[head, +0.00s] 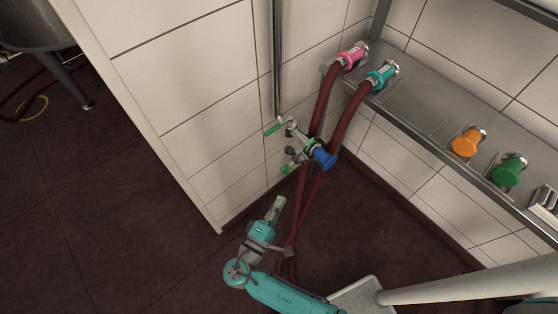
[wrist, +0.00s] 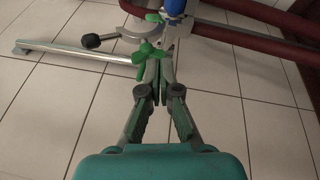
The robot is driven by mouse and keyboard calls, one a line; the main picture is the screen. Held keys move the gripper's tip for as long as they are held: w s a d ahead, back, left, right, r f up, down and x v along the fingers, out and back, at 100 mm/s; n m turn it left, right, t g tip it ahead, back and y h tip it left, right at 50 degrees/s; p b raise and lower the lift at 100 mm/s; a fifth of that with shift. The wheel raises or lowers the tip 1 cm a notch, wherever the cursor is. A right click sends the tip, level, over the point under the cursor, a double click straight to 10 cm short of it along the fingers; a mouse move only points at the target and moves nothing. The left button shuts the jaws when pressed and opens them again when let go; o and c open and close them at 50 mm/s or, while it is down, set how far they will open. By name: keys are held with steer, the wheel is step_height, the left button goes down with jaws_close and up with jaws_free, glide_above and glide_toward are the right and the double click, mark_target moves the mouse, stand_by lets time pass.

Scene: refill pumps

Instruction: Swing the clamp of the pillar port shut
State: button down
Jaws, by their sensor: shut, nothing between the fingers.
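The pillar port (head: 296,131) is a metal fitting on the wall, below a steel pipe. Green parts and a blue cap (head: 323,157) are at it; the blue end also shows in the wrist view (wrist: 175,7). The clamp has curved grey metal (wrist: 133,32) and a green wing-shaped part (wrist: 150,56). The curved metal seems to stand out to one side, but I cannot tell how far. My gripper (head: 279,201) is below the port in the head view. In the wrist view its shut, empty fingertips (wrist: 160,64) are at the green wing; contact is unclear.
Dark red hoses (head: 309,185) run beside the port, up to pink (head: 351,57) and teal (head: 381,77) couplings on a steel shelf (head: 420,105). Orange (head: 466,143) and green (head: 508,171) caps sit along it. A black knob (wrist: 92,41) sticks out near the clamp. Floor is open at left.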

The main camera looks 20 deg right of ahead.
steer(key=a+r+m+h, duration=0.3)
steer(key=a+r+h, duration=0.1)
steer(key=a+r, duration=0.35)
glide_toward(295, 156)
steer(key=w+d+r, duration=0.3)
steer(key=r, duration=0.3)
steer(key=shift+w+g, duration=0.2)
steer(key=shift+g, duration=0.2)
steer(key=shift+r, duration=0.1)
